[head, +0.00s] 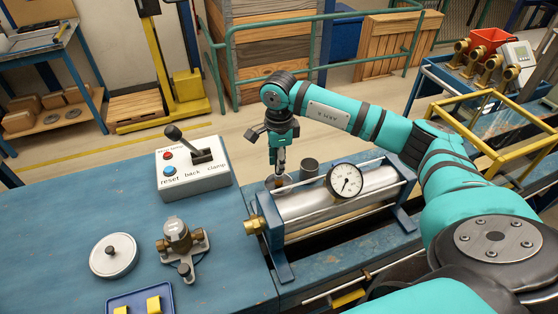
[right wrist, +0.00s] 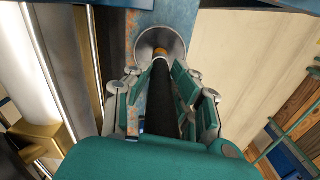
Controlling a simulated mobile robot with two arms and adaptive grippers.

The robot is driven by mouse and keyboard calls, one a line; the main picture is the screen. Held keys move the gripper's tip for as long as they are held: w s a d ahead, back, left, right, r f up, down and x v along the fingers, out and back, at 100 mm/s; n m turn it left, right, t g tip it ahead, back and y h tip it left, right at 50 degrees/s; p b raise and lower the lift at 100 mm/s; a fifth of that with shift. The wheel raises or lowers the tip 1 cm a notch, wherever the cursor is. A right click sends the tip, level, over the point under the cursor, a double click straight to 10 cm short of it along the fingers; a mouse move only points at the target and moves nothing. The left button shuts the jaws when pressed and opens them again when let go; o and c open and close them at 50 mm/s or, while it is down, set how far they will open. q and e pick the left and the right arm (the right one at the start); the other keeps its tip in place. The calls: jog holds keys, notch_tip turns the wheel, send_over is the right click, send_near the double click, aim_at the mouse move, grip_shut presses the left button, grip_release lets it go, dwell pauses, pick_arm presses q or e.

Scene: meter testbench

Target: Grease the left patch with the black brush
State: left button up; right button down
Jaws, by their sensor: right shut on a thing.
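My right gripper (head: 281,160) points down at the far side of the bench, behind the silver cylinder. In the right wrist view its fingers (right wrist: 160,85) are shut around a long black handle, which I take for the black brush (right wrist: 158,105). The brush's far end, with an orange-brown band, reaches into a round metal cup (right wrist: 147,42). The cup also shows under the gripper in the head view (head: 279,184). The bristles are hidden. I cannot make out a patch that is clearly the left one. My left gripper is not in view.
The silver test cylinder (head: 335,200) with a pressure gauge (head: 346,181) lies close by my right gripper. A dark cup (head: 309,168) stands beside the brush's cup. Left are a lever box (head: 193,178), a brass meter (head: 178,235), a round lid (head: 113,256) and a blue tray (head: 138,295).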

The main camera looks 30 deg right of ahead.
dwell(0.4)
jog(key=shift+r+p, duration=0.6)
jog(key=shift+r, duration=0.35)
jog(key=shift+r+p, duration=1.3)
jog(key=shift+r, duration=1.25)
